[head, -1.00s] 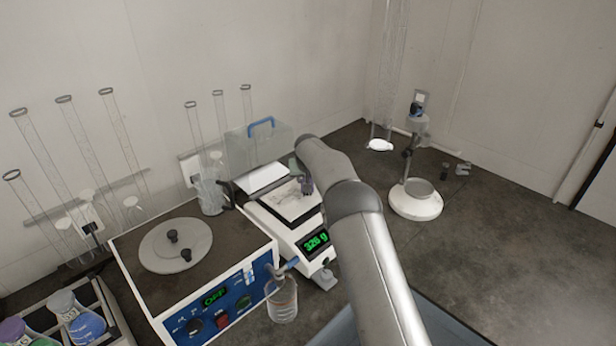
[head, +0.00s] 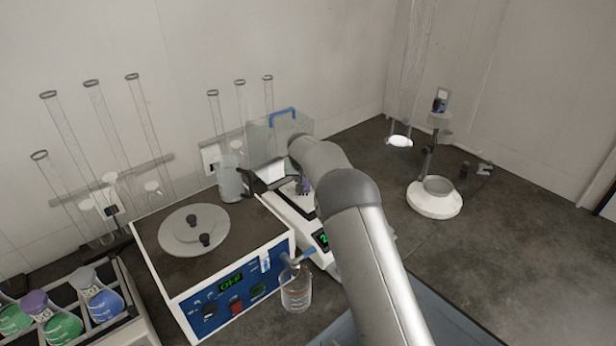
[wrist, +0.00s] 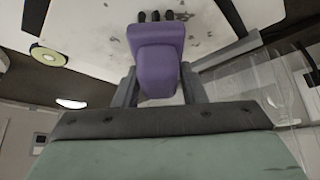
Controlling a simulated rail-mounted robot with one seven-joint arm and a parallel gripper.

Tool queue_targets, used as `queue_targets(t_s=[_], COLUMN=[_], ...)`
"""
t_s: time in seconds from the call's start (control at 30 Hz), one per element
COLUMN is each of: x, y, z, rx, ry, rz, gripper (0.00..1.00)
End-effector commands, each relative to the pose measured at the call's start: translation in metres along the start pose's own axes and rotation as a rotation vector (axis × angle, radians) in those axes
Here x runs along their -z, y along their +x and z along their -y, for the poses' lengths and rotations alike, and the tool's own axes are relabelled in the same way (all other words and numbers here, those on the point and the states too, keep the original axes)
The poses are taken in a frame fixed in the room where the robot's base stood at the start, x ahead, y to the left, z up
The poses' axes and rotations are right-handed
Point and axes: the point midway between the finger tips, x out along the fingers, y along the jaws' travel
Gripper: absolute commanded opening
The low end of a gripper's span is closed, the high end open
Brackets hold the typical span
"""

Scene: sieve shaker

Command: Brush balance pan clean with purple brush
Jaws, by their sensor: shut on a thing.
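The purple brush (wrist: 158,66) is held between the two fingers of my gripper (wrist: 158,88) in the wrist view. Its dark bristle tufts point at the pale balance pan (wrist: 90,28), which carries dark specks and smudges near the bristles. I cannot tell whether the bristles touch the pan. In the head view a bit of the purple brush (head: 304,186) shows over the balance (head: 290,212), left of my arm. My arm covers much of the balance and part of its green display (head: 322,240).
A blue-fronted hotplate box (head: 215,285) stands left of the balance, with a beaker (head: 297,290) at its front corner. A clear shield with a blue handle (head: 283,112) is behind the balance. A white round-based stand (head: 434,200) is to the right. The right counter is mostly clear.

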Motion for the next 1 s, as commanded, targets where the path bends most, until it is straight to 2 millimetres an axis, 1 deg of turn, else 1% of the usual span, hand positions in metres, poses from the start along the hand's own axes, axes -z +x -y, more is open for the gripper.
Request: queue_targets(t_s=[0.1, 0.9, 0.97, 1.0], x=[0.010, 0.048, 0.051, 0.057], y=[0.003, 0.026, 0.022, 0.011], z=[0.001, -0.052, -0.052, -0.052], rx=[-0.003, 0.000, 0.000, 0.000], ry=[0.005, 0.000, 0.000, 0.001], rz=[0.000, -0.001, -0.001, -0.005], gripper=[0.01, 0.01, 0.01, 0.01])
